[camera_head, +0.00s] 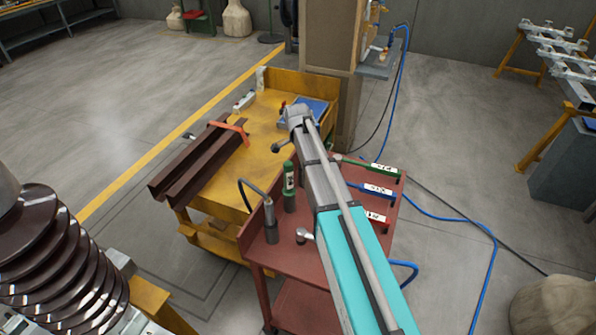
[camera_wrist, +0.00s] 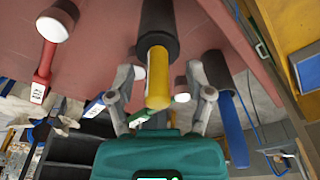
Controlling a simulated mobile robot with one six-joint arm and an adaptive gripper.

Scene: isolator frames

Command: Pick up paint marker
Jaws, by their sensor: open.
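In the wrist view a yellow cylinder with a wide black part (camera_wrist: 157,78) lies between the two fingers of my gripper (camera_wrist: 162,100). It may be the paint marker, but no label on it can be read. The fingers are spread, with one on each side of it, and I see no clear contact. A blue rod with a black part (camera_wrist: 235,130) is just right of the right finger. In the head view my arm hides the gripper and this yellow piece, over the red cart (camera_head: 285,258).
The red cart carries a green cylinder (camera_head: 290,178), a grey cylinder with a black hose (camera_head: 270,222), and labelled green (camera_head: 372,168), blue (camera_head: 372,190) and red (camera_head: 375,217) tools. A yellow cart (camera_head: 262,150) with brown rails (camera_head: 203,160) stands behind left. A ribbed brown insulator (camera_head: 55,250) stands left.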

